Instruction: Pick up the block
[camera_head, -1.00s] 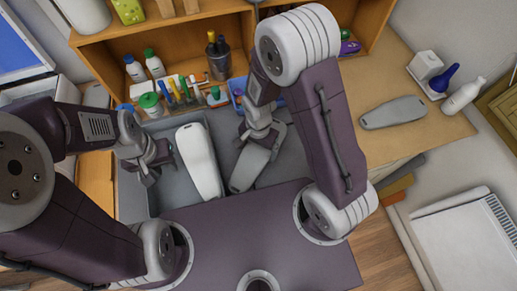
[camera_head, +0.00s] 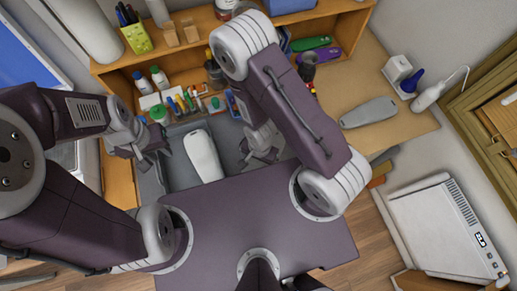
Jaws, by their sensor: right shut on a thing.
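My right gripper (camera_head: 264,154) is at the right part of the grey bin, shut on a grey block. The block is mostly hidden behind the gripper and arm, so its height above the bin cannot be told. A white, elongated block (camera_head: 204,156) lies in the bin, left of my right gripper.
The grey bin (camera_head: 181,174) stands before a wooden shelf (camera_head: 190,52) with bottles, markers and tools. The wooden table (camera_head: 405,128) has free room around the grey block. A white bottle (camera_head: 428,96) and a small white stand (camera_head: 397,70) are at its far right.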

